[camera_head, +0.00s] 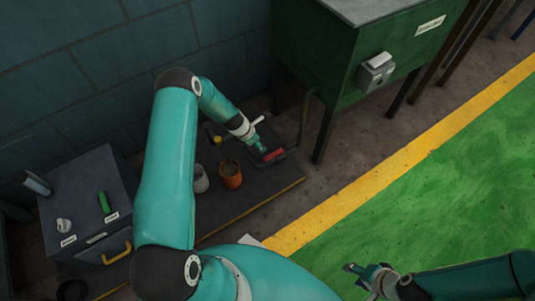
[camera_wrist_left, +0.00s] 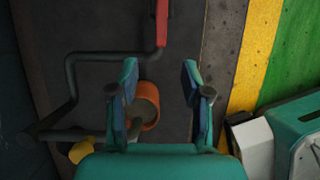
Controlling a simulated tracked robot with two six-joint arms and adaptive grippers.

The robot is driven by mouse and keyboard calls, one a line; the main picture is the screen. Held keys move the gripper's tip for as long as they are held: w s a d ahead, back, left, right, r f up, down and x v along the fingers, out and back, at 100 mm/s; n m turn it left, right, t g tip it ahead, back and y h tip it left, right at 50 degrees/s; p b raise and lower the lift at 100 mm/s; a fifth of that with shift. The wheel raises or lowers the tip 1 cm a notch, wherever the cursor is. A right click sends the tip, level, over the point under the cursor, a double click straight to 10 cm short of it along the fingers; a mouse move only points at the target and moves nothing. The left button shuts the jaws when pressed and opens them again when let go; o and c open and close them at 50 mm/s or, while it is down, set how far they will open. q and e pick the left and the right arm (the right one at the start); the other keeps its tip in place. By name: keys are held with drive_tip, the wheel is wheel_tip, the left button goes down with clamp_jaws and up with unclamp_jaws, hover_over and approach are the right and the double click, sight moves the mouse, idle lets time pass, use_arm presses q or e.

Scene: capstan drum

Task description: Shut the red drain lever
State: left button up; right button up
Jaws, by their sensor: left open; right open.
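The red drain lever (camera_head: 273,154) shows as a short red grip beside the dark pipework under the green cabinet. In the left wrist view the red lever (camera_wrist_left: 162,22) stands at the top, beyond my fingertips, on the end of a bent dark pipe. My left gripper (camera_head: 260,147) is just beside the lever in the head view. In the left wrist view my left gripper (camera_wrist_left: 160,75) has its fingers apart, with no object held between them. Contact with the lever cannot be told. My right gripper (camera_head: 367,272) is open and empty over the green floor, far from the lever.
An orange pot (camera_head: 231,175) and a grey pot (camera_head: 200,180) stand on the dark platform below the pipework. The green cabinet (camera_head: 340,60) on legs is close by on the right. A grey box (camera_head: 88,205) stands at left. The green floor is clear.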

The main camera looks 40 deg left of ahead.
sight(271, 155)
use_arm(q)
drive_tip(key=b+x, duration=0.4)
drive_tip(key=x, duration=1)
drive_tip(key=shift+f+b, duration=0.3)
drive_tip(key=shift+b, duration=0.1)
drive_tip(key=shift+c, duration=0.3)
clamp_jaws()
drive_tip(key=shift+w+a+r, duration=0.1)
drive_tip(key=shift+a, duration=0.25)
